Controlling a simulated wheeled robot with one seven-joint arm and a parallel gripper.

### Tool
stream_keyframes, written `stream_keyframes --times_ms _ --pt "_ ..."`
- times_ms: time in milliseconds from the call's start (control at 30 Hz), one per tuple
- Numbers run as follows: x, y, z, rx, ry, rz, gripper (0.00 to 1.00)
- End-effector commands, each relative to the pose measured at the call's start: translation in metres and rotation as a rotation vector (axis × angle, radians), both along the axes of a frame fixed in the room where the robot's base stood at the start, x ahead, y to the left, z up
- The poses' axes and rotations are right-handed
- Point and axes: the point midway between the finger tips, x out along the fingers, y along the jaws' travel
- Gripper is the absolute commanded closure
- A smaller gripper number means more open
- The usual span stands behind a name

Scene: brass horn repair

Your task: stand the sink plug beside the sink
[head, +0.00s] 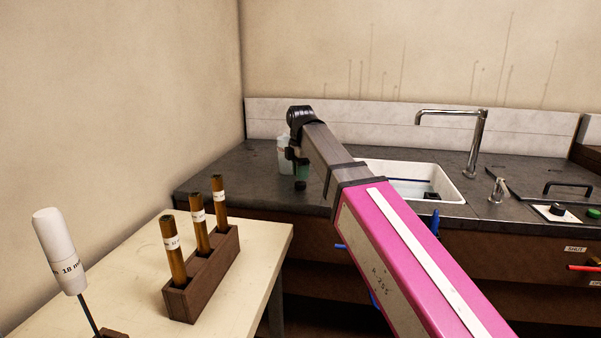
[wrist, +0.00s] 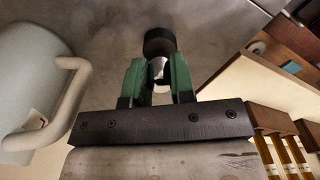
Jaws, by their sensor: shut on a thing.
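The sink plug (head: 300,185) is a small dark round piece, seen low under my gripper at the left part of the counter. In the wrist view the plug (wrist: 160,41) shows its black round end beyond the fingertips, with a pale part between them. My gripper (wrist: 157,72) has green fingers shut on that pale part. In the head view my gripper (head: 301,170) is partly hidden by my arm. I cannot tell whether the plug touches the counter. The white sink (head: 460,190) is set in the counter to the right, partly hidden by my arm.
A pale jug (head: 284,153) stands close by my gripper; its handle is near the fingers in the wrist view (wrist: 30,85). The dark counter (head: 235,172) is clear to the left. A tap (head: 474,145) rises behind the sink. A cream table (head: 245,280) holds a wooden rack (head: 205,275).

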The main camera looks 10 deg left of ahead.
Motion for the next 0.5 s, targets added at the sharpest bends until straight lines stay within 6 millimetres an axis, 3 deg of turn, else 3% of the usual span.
stream_keyframes --times_ms 167,200,267,500 --pt "-0.0001 0.0000 -0.0028 0.000 0.000 0.000 1.00" --pt "0.0000 0.0000 -0.0030 0.000 0.000 0.000 0.71" --pt "0.0001 0.0001 -0.0028 0.000 0.000 0.000 0.52" --pt "0.0001 0.0001 -0.0026 0.000 0.000 0.000 0.52"
